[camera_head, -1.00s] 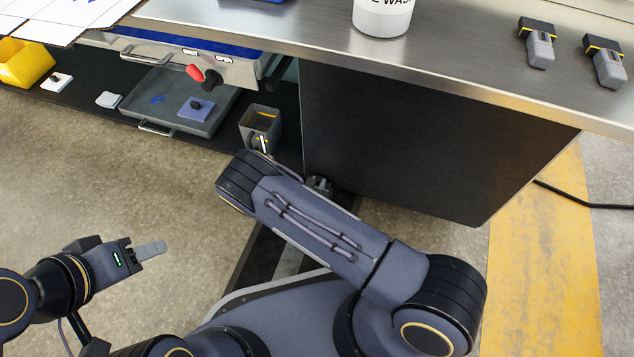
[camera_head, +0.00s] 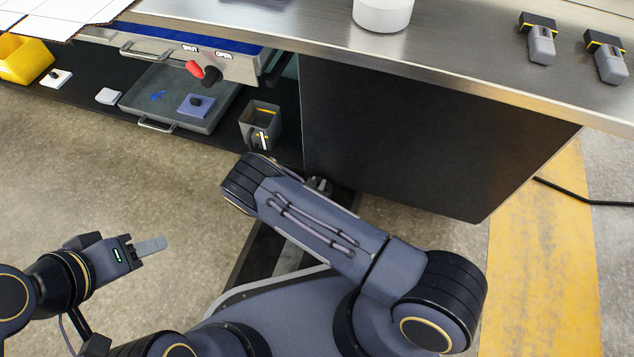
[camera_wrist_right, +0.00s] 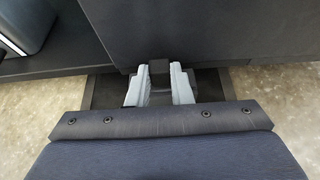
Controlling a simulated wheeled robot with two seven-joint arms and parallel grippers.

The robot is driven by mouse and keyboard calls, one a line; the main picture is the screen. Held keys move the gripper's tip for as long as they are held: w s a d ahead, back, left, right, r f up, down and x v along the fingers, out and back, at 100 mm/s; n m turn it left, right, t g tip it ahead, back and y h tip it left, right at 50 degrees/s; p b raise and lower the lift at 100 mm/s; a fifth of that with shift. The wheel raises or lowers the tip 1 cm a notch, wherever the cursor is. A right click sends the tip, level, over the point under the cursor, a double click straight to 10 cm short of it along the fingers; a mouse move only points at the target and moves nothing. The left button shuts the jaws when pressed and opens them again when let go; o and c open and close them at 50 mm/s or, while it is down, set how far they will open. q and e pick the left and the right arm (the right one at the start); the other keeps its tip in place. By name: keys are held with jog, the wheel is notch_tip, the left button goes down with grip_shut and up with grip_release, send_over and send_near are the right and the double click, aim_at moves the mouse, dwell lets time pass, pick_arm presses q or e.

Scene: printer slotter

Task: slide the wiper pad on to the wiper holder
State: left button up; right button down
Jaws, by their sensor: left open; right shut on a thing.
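Two pieces with black, yellow-lined heads and grey bodies, a left one (camera_head: 541,48) and a right one (camera_head: 610,66), lie apart on the steel worktop. I cannot tell surely whether they are the wiper pad or the holder. My right gripper (camera_wrist_right: 158,85) shows in the right wrist view, its pale fingers shut on a small dark block (camera_wrist_right: 158,67) in front of a dark panel. In the head view my right arm largely hides this gripper. My left gripper (camera_head: 152,246) is open and empty over the floor at lower left, seen nearly edge-on.
A black cabinet panel (camera_head: 400,140) stands below the worktop (camera_head: 450,55). On the low shelf are a grey bin (camera_head: 250,128), a tray (camera_head: 215,118) with a lavender block (camera_head: 195,105) and a yellow bin (camera_head: 22,62). A white container (camera_head: 382,14) stands on the worktop. The floor at left is clear.

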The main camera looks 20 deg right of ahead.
jog(key=shift+f, duration=0.35)
dwell(0.7)
jog(key=c, duration=1.2)
grip_release()
